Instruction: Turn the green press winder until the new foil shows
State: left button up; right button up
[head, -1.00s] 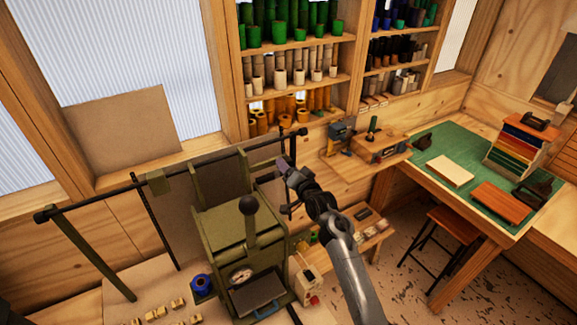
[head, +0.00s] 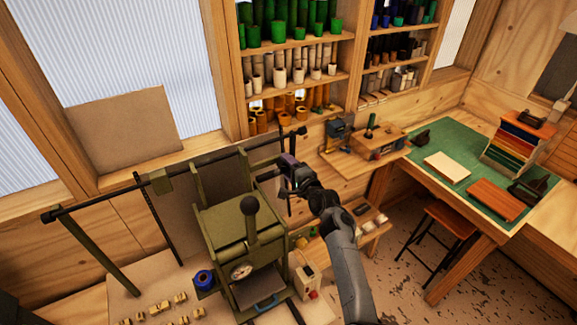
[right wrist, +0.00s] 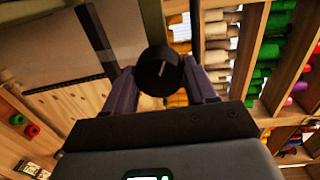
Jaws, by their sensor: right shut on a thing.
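The green press (head: 232,222) stands left of centre in the head view, with a black ball-topped lever and a round dial on its front. My right gripper (head: 285,168) is at the press's upper right side. In the right wrist view the gripper (right wrist: 160,85) is shut on a round black winder knob (right wrist: 158,72), one finger on each side. A short pale mark on the knob's face leans slightly. The knob is hard to make out in the head view behind my fingers. I cannot see which foil shows. My left gripper is not in view.
A dark bar (head: 105,193) runs behind the press. A blue roll (head: 204,279) and several small brass pieces (head: 160,308) are at its front left. Shelves of coloured rolls (head: 290,75) stand behind. A green-topped bench (head: 440,150) is at right.

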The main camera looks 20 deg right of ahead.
jog(key=shift+m, duration=0.3)
jog(key=o, duration=1.1)
jog(key=shift+c, duration=0.2)
jog(key=shift+s, duration=0.1)
jog(key=s+d+b, duration=0.1)
jog(key=s+d, duration=0.1)
jog(key=s, duration=0.8)
jog(key=shift+s+r, duration=0.25)
jog(key=shift+r, duration=0.15)
